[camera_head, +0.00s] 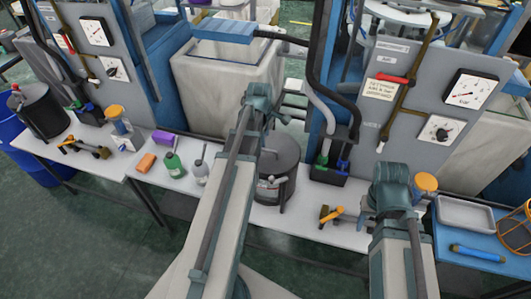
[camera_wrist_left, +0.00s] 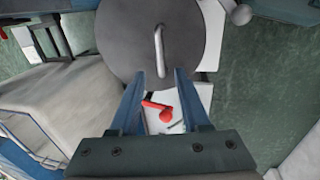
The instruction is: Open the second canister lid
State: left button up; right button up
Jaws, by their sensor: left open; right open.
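The dark grey canister (camera_head: 285,157) stands on the white bench in the middle of the head view, partly hidden by my left arm. In the left wrist view its round lid (camera_wrist_left: 120,40) is in place, with a pale bar handle (camera_wrist_left: 158,50) across it. My left gripper (camera_head: 296,108) is above and behind the canister. In the left wrist view its fingers (camera_wrist_left: 162,80) are open and empty, with the handle just beyond the tips. My right gripper (camera_head: 390,190) is over the right part of the bench; its fingertips are hard to make out.
Another dark canister (camera_head: 40,112) stands at the far left. Gauge panels and a black hose (camera_head: 315,60) rise behind. A grey tray (camera_head: 465,213) is at right.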

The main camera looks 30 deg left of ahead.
aim_at(266, 150)
pick_arm(q)
jog(key=f+b, duration=0.3)
jog(key=w+f+b, duration=0.1)
jog(key=f+b, duration=0.2)
jog(key=f, duration=0.1)
jog(key=shift+w+a+f, duration=0.15)
jog(key=shift+w+f, duration=0.05)
grip_shut()
jog(key=shift+r, duration=0.1)
dwell(1.1)
